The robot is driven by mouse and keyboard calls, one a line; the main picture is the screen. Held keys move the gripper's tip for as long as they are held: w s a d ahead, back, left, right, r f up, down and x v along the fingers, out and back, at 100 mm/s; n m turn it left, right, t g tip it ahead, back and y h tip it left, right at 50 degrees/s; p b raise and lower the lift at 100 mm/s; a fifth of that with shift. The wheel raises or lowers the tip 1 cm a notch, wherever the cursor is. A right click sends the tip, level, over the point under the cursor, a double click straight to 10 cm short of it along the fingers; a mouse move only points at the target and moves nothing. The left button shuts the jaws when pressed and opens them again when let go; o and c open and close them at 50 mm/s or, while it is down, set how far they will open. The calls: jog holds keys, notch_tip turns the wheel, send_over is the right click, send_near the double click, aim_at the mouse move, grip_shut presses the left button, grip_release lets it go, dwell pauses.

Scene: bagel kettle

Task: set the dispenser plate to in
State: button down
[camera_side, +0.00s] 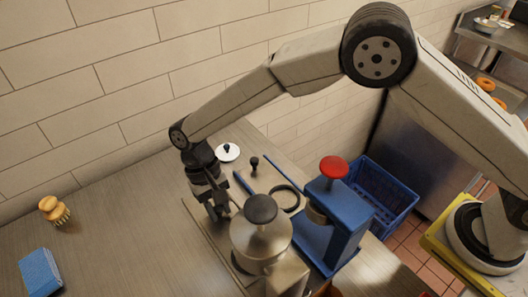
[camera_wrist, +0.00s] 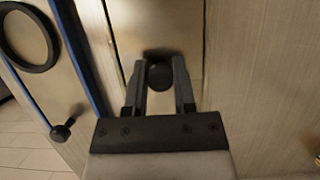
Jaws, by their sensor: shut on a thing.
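A steel dispenser with a black top knob (camera_side: 262,210) stands at the front middle of the counter. A flat plate (camera_wrist: 155,25) runs up the wrist view, and a round black knob (camera_wrist: 158,76) sits on it. My gripper (camera_side: 222,214) reaches down just left of the dispenser; in the wrist view its two fingers (camera_wrist: 158,92) stand on either side of the knob and are shut on it. In the side view the knob is hidden by my fingers and the dispenser. I cannot tell how far in or out the plate sits.
A blue press with a red knob (camera_side: 333,167) stands close right of the dispenser. A dark ring (camera_side: 286,198), a small black-topped tool (camera_side: 254,164) and a white lid (camera_side: 228,152) lie behind. Counter between is clear.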

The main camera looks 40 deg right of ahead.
jog(key=shift+s, duration=0.3)
jog(key=shift+c, duration=2.3)
grip_release()
jog(key=shift+r, duration=0.1)
jog(key=v, duration=0.7)
jog(key=shift+w+r, duration=0.2)
jog(key=shift+r, duration=0.1)
jog(key=shift+o, duration=0.2)
